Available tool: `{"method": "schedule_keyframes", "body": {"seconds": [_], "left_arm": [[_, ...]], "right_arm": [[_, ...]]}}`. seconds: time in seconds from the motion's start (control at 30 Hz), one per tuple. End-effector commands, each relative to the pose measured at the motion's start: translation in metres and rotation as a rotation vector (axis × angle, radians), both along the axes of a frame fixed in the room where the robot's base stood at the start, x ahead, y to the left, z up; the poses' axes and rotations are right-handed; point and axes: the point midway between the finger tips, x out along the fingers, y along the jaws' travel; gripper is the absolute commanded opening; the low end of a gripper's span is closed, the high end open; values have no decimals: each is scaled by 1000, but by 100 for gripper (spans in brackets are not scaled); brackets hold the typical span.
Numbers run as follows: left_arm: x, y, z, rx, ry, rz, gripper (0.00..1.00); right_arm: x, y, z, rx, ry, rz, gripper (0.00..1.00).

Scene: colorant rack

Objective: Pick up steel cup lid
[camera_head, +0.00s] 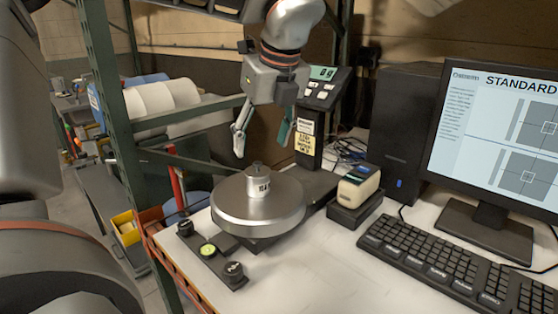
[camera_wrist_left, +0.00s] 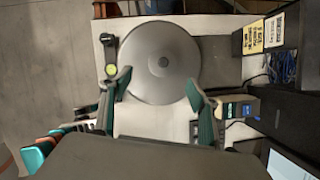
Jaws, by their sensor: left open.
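A small steel cup with a printed label (camera_head: 258,188) stands upright on the round steel pan (camera_head: 230,211) of a scale. Its lid (camera_head: 257,172), with a small knob on top, sits on the cup. My left gripper (camera_head: 260,148) is open and empty, pointing down just above the lid, with the two fingers apart to either side. In the left wrist view, the open fingers (camera_wrist_left: 158,80) reach over the near part of the round pan (camera_wrist_left: 145,88). My right gripper is out of view.
The scale's display post (camera_head: 318,110) stands behind the pan. A dark bar with a round level (camera_head: 207,249) lies in front. A beige device (camera_head: 358,186) on a dark stand, a keyboard (camera_head: 450,262) and a monitor (camera_head: 500,140) are to the right. A green rack post (camera_head: 112,110) rises at left.

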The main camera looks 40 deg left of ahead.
Motion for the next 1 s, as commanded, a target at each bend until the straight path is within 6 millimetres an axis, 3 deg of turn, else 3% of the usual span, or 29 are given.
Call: {"method": "schedule_keyframes", "body": {"seconds": [0.33,0.7,1.0], "left_arm": [[3,9,-23,14,-1,6,61],[13,26,-65,11,1,5,61],[14,28,-70,11,-2,5,61]], "right_arm": [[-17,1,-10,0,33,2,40],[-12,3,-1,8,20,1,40],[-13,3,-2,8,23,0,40]]}}
